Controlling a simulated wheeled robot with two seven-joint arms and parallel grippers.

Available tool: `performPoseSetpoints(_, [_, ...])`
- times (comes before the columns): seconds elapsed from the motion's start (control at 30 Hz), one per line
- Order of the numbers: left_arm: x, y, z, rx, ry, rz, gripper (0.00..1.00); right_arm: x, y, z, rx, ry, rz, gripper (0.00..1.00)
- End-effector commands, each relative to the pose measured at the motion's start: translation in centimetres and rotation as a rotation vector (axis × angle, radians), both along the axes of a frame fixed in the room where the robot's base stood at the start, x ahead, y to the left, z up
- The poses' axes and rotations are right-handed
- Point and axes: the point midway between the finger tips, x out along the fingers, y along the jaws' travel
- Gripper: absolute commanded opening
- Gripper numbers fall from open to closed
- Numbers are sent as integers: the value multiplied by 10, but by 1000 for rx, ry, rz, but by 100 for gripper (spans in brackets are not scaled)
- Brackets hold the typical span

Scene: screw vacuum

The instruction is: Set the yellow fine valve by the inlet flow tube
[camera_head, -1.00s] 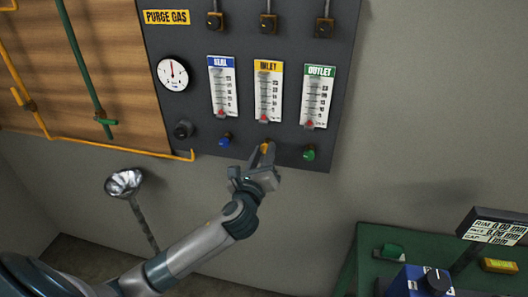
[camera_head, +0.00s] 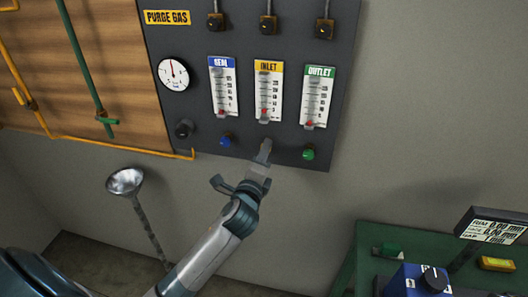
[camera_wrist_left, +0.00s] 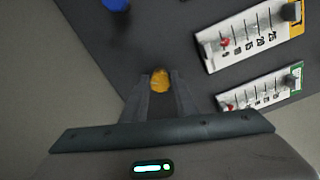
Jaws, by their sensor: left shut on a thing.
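My left gripper (camera_head: 264,152) is at the lower edge of the dark purge gas panel, below the inlet flow tube (camera_head: 268,95). In the left wrist view its two fingers (camera_wrist_left: 160,92) are shut on the yellow fine valve (camera_wrist_left: 160,80), whose rounded end shows between the fingertips. In the head view the gripper hides the yellow valve. The inlet tube has a yellow label and a red float low in its scale. My right gripper is not in view.
The blue valve (camera_head: 227,140) is left of my left gripper and the green valve (camera_head: 308,153) is right of it, both close by. The seal tube (camera_head: 222,88) and outlet tube (camera_head: 317,98) flank the inlet tube. A metal funnel (camera_head: 125,181) stands at lower left.

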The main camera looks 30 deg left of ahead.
Motion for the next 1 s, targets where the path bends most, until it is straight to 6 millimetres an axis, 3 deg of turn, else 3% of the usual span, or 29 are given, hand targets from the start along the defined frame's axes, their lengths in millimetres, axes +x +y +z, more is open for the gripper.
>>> performPoseSetpoints(0.53, [0,0,-2,-38,-6,1,3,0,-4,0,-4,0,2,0])
performPoseSetpoints(0.57, [0,0,-2,-38,-6,1,28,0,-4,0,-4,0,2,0])
performPoseSetpoints(0.63, [0,0,-2,-38,-7,1,44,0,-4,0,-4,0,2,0])
performPoseSetpoints(1.0, [-1,0,-1,-37,-9,0,44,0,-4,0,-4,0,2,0])
